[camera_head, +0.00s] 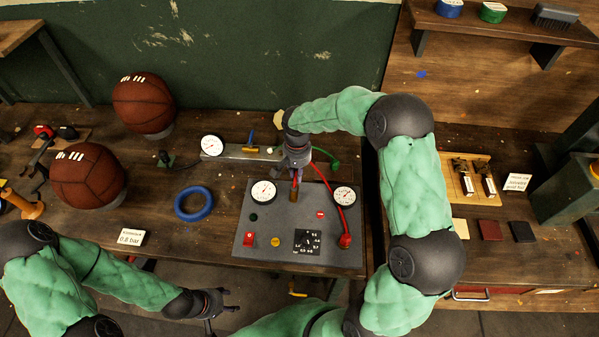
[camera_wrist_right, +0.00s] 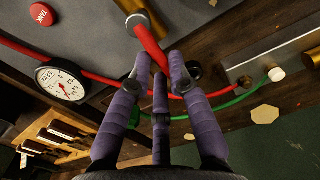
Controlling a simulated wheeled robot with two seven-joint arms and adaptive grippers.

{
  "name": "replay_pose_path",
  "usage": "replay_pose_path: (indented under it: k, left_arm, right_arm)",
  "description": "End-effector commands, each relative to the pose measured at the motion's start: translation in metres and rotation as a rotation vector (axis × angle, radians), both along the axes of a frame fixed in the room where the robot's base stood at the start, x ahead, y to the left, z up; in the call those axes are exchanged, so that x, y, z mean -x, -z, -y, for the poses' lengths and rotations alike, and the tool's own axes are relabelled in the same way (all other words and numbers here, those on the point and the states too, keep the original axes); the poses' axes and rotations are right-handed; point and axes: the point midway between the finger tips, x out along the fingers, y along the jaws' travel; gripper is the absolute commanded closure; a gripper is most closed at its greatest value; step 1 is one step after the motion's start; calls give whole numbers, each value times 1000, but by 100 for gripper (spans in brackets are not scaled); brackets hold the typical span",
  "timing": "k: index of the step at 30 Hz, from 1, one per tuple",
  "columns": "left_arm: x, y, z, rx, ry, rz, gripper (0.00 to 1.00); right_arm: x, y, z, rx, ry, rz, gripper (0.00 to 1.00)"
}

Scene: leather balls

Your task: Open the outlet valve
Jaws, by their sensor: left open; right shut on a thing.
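The grey control panel (camera_head: 240,240) lies on the bench with two white gauges and a brass fitting (camera_head: 293,195) near its back edge. Behind it is a metal bar (camera_head: 235,153) with a gauge and a small blue-handled lever (camera_head: 251,138); I cannot tell which part is the outlet valve. My left gripper (camera_head: 222,307) is open and empty in front of the bench edge.
Two brown leather balls (camera_head: 88,176) stand at the left. A blue ring (camera_head: 193,203) lies left of the panel. A yellow handle (camera_head: 297,292) shows below the bench edge.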

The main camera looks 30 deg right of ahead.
Motion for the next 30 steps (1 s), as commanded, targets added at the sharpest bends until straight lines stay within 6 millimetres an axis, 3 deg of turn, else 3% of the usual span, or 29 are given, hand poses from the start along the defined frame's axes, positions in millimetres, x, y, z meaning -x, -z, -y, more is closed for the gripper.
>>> replay_pose_path:
  k: [22, 23, 24, 25, 30]
  left_arm:
    - [0, -2, 0, 0, 0, 0, 46]
    - [0, -2, 0, 0, 0, 0, 46]
    - [0, -2, 0, 0, 0, 0, 46]
    - [0, -2, 0, 0, 0, 0, 46]
    - [0, -2, 0, 0, 0, 0, 46]
  right_arm:
    - [-3, -1, -3, 0, -85, 4, 100]
    - [-3, -1, -3, 0, -85, 4, 72]
    - [-3, -1, -3, 0, -85, 4, 61]
    - [-3, -1, -3, 0, -84, 4, 57]
    - [-3, 0, -3, 0, -83, 2, 57]
